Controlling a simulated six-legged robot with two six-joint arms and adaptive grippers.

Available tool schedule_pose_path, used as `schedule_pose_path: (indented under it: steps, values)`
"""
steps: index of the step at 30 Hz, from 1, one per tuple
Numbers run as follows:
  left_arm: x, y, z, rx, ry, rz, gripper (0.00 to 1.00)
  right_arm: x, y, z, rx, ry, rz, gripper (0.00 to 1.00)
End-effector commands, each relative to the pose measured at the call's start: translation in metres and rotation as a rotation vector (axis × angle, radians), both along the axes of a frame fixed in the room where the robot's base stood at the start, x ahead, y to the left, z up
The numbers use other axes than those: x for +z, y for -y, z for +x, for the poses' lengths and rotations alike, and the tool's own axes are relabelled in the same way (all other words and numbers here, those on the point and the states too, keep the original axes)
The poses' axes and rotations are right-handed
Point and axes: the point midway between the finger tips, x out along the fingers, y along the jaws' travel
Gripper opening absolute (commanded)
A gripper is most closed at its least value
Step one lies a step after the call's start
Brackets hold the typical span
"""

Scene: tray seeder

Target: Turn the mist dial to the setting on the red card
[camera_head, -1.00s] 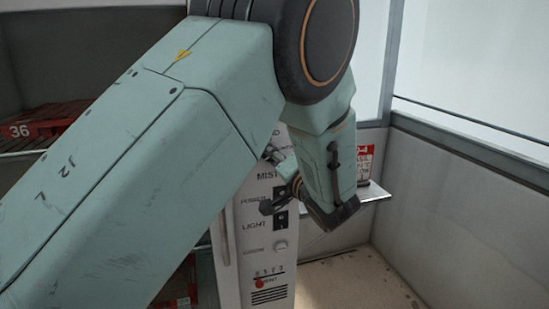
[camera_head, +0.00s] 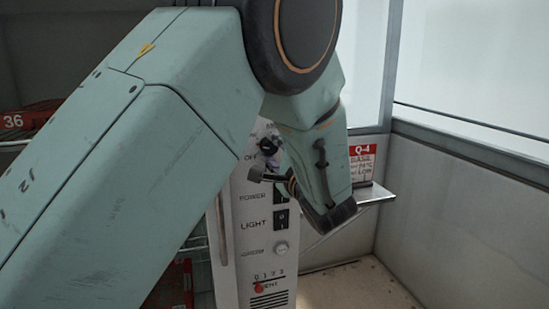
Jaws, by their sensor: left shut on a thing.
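The mist dial (camera_head: 268,145) is a small dark knob with a red mark near the top of the white control panel. An "OFF" label shows to its lower left. My left gripper (camera_head: 264,168) is at the dial, shut on it; its fingers and wrist hide part of the knob, so its exact pointer angle is unclear. The red card (camera_head: 363,152) stands on a small shelf right of my wrist. It has a red top reading "Q-4" and a white part with small text; its last line looks like "LOW". My right gripper is not in view.
The metal shelf (camera_head: 375,195) juts out beside my wrist. A red crate marked 36 (camera_head: 14,122) is at left.

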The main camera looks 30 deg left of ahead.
Motion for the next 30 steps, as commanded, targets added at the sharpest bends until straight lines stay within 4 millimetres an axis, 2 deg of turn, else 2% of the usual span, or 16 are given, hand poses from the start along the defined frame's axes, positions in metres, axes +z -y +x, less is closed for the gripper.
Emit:
schedule_pose_path:
  steps: [15, 30]
  values:
    - [0.004, -0.001, 0.0001, 0.002, -0.252, 0.226, 0.05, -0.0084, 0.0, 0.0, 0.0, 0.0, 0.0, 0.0]
    - [0.0053, -0.0008, 0.0003, 0.002, -0.306, 0.274, 0.05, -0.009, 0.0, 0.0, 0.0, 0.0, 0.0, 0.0]
